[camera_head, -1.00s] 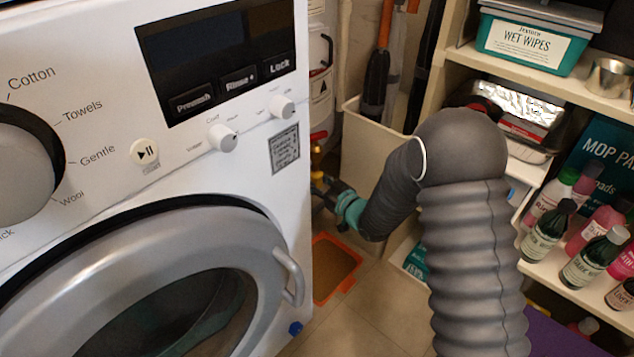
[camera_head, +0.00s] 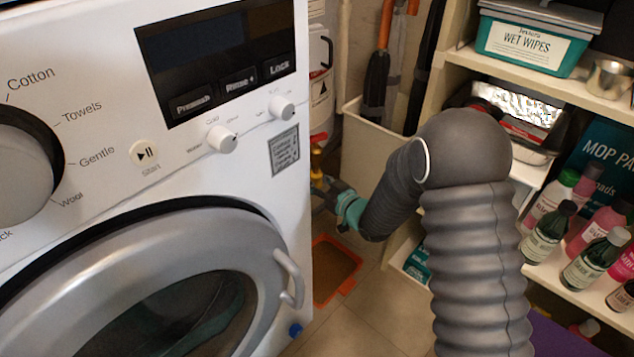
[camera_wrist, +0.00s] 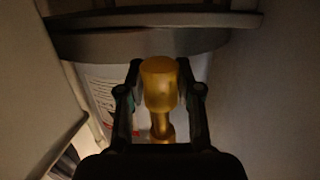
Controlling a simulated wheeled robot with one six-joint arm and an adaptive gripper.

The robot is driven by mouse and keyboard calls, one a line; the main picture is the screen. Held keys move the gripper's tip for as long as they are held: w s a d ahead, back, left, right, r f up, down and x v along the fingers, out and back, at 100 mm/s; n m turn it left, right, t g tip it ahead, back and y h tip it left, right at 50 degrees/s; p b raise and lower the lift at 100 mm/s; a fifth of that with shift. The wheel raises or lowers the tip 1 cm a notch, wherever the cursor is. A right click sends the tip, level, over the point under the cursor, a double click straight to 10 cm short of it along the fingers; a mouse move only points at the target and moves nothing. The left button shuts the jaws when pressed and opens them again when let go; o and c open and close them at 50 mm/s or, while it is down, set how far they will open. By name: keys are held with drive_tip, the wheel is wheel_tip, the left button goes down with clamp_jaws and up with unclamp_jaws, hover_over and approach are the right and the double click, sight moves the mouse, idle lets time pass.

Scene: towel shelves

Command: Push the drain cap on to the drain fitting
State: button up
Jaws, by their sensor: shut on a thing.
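A brass-coloured cylinder (camera_wrist: 160,92) with a narrower neck and a wider lower part stands between my fingers in the wrist view. I cannot tell whether it is the drain cap, the drain fitting, or both together. My gripper (camera_wrist: 160,66) is shut on it, with one dark finger on each side. In the head view my gripper (camera_head: 322,184) is low behind the washer's right edge, and a small yellow part (camera_head: 317,172) shows at its tips. The washer hides much of that spot.
The white washer (camera_head: 285,215) fills the left and stands close to my gripper. An orange-rimmed tray (camera_head: 348,290) lies on the floor below. Shelves (camera_head: 455,58) with bottles and a wet wipes box (camera_head: 530,40) stand right. A pale bin (camera_head: 375,150) is behind.

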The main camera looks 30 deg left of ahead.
sight(317, 174)
drive_tip(key=shift+r+p, duration=0.5)
drive_tip(key=shift+r, duration=0.95)
drive_tip(key=o, duration=1.1)
drive_tip(key=v, duration=1.2)
